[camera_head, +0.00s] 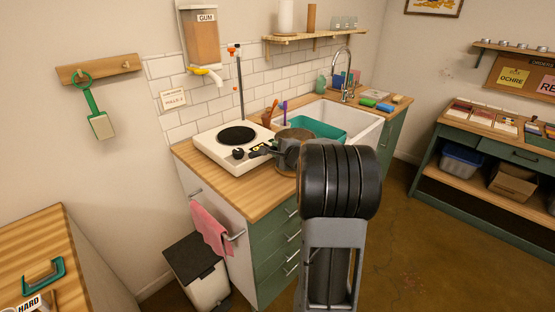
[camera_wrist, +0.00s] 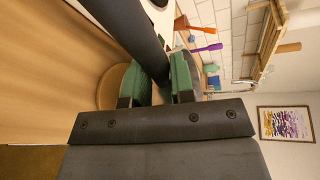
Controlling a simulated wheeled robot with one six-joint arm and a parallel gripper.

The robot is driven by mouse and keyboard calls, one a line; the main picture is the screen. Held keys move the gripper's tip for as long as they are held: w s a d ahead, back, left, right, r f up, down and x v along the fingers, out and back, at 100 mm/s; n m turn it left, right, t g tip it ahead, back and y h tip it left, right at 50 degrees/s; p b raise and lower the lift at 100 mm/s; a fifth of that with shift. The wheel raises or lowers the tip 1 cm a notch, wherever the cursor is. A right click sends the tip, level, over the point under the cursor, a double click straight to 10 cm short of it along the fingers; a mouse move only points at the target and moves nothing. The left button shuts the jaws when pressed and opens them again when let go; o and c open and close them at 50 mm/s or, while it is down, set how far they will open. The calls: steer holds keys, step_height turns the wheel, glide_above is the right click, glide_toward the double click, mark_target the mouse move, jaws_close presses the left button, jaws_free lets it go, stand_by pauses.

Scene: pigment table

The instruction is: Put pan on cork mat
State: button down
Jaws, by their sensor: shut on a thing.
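The pan (camera_head: 294,133) shows in the head view at the counter's middle, partly hidden behind my wrist. My gripper (camera_wrist: 158,82) is shut on the pan's thick dark handle (camera_wrist: 135,30), which runs between its green fingers in the wrist view. The pan's grey body is mostly hidden behind the fingers there. The round brown cork mat (camera_wrist: 108,90) lies on the wooden counter below the fingers. It also shows in the head view (camera_head: 284,170), under the gripper and pan. Whether the pan touches the mat is hidden.
A white hot plate (camera_head: 215,150) with a dark round burner stands left of the pan. A teal basin (camera_head: 318,122) sits in the white sink behind it. Several utensils (camera_head: 276,108) stand at the back. The counter's front left strip (camera_head: 235,190) is clear.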

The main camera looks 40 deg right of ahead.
steer(key=shift+w+d+f+b, duration=0.1)
steer(key=shift+w+f+b, duration=0.15)
steer(key=shift+f, duration=0.65)
steer(key=shift+w+d+f+b, duration=0.1)
steer(key=shift+f+b, duration=0.2)
steer(key=shift+f, duration=0.7)
steer(key=c, duration=1)
jaws_free()
steer(key=shift+f, duration=0.15)
steer(key=shift+o, duration=0.2)
